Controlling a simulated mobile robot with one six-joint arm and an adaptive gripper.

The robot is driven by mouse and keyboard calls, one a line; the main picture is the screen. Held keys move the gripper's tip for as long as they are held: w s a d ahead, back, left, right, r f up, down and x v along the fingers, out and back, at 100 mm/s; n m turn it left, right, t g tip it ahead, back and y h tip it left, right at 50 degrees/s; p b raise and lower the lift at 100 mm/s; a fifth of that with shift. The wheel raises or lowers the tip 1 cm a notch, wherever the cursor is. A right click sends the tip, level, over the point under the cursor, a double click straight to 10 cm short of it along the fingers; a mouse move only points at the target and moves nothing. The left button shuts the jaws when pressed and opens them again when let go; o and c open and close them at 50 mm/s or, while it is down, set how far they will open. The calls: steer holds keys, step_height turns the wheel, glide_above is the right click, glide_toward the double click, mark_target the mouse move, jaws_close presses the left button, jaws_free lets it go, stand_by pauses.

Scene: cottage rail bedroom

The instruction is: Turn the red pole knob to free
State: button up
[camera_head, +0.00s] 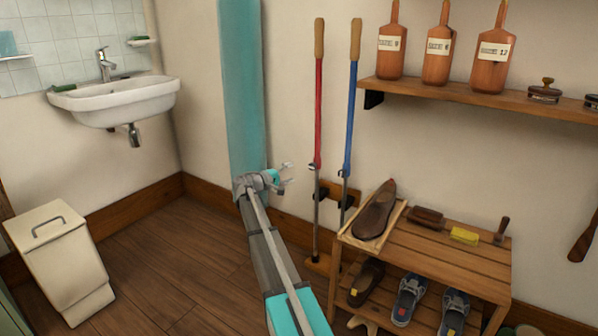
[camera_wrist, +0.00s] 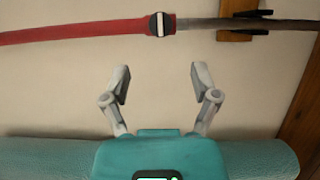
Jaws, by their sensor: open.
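The red pole (camera_head: 318,115) stands upright against the wall, with a wooden grip on top and a grey lower shaft. Its small dark knob (camera_head: 313,167) sits where red meets grey. In the wrist view the red pole (camera_wrist: 80,33) runs sideways across the top, and the round black knob (camera_wrist: 161,24) has a pale bar lying across the pole. My gripper (camera_head: 288,173) is just left of the knob in the head view. In the wrist view my gripper (camera_wrist: 160,78) is open and empty, fingers either side of the knob's line, short of it and not touching.
A blue pole (camera_head: 352,105) stands close to the right of the red one. A wooden shoe rack (camera_head: 440,262) stands at right, below a bottle shelf (camera_head: 470,97).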

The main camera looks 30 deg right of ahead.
steer(key=shift+a, duration=1)
steer(key=s+a+f+y+p, duration=0.1)
steer(key=s+a+y+p, duration=0.75)
steer(key=s+a, duration=0.9)
steer(key=s+a+f+y+p, duration=0.2)
steer(key=s+a+y+p, duration=0.7)
steer(key=s+a, duration=0.85)
steer(key=w+a+r+p, duration=0.1)
steer(key=r+p, duration=1.7)
steer(key=r, duration=0.1)
steer(key=w+a+r+p, duration=0.1)
steer(key=w+r+p, duration=0.1)
steer(key=r+p, duration=1.6)
steer(key=shift+w+a+r, duration=0.25)
steer(key=shift+a+r, duration=0.05)
steer(key=shift+r, duration=0.2)
